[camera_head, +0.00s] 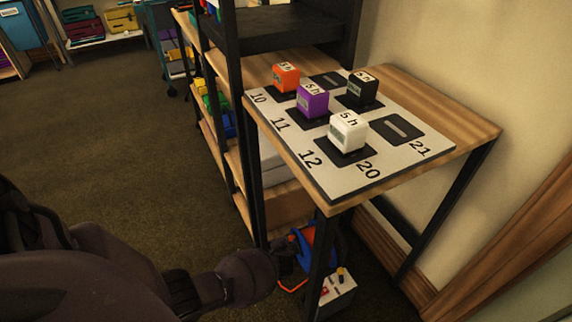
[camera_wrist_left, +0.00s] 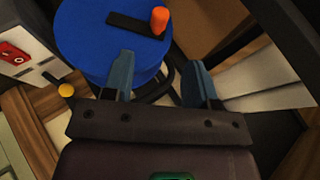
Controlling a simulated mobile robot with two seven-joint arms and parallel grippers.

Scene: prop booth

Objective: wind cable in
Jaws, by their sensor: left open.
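A blue cable reel (camera_wrist_left: 100,45) fills the top of the left wrist view. A black crank bar (camera_wrist_left: 135,25) lies across its face, with an orange handle knob (camera_wrist_left: 159,19) at the bar's right end. In the head view the reel (camera_head: 306,238) shows partly under the small table, behind a table leg. A bit of orange-red cable (camera_head: 292,287) shows below it. My left gripper (camera_wrist_left: 158,62) is open, with its two fingers apart in front of the reel's lower right edge. The orange knob is beyond the fingertips, and nothing is between the fingers. My right gripper is not in view.
A white box (camera_head: 338,290) with a red switch (camera_wrist_left: 14,56) and a yellow knob (camera_wrist_left: 66,90) stands beside the reel. The table (camera_head: 470,125) above holds several coloured cubes on a numbered board. Its black legs and a shelf rack crowd the reel; open carpet lies left.

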